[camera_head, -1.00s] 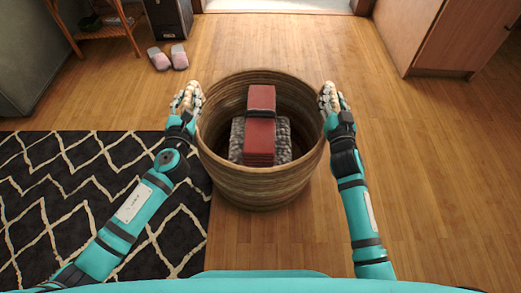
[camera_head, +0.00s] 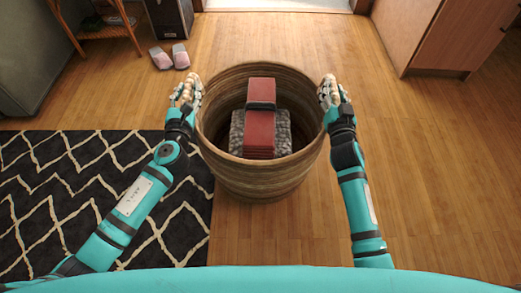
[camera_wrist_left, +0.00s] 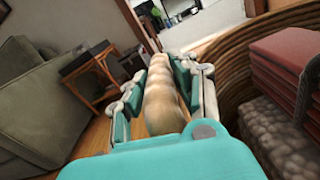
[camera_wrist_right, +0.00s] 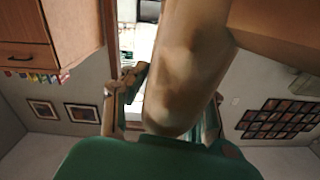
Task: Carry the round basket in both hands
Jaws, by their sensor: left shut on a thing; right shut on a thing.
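The round basket (camera_head: 260,183) is woven, brown and open at the top, in the middle of the head view. It holds a red folded stack with a dark band (camera_head: 260,125) on a grey knobbly bundle (camera_head: 284,130). My left gripper (camera_head: 187,92) is at the basket's left rim, shut on a tan, rounded handle-like piece (camera_wrist_left: 163,95). My right gripper (camera_head: 329,92) is at the right rim, shut on a similar tan piece (camera_wrist_right: 185,75). The basket looks upright. I cannot tell whether its base touches the floor.
A black rug with cream lines (camera_head: 90,200) lies at the left. Pink slippers (camera_head: 170,57) and a small wooden table (camera_head: 103,30) are beyond it. A green sofa (camera_head: 32,55) is far left, a wooden cabinet (camera_head: 440,40) at the right.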

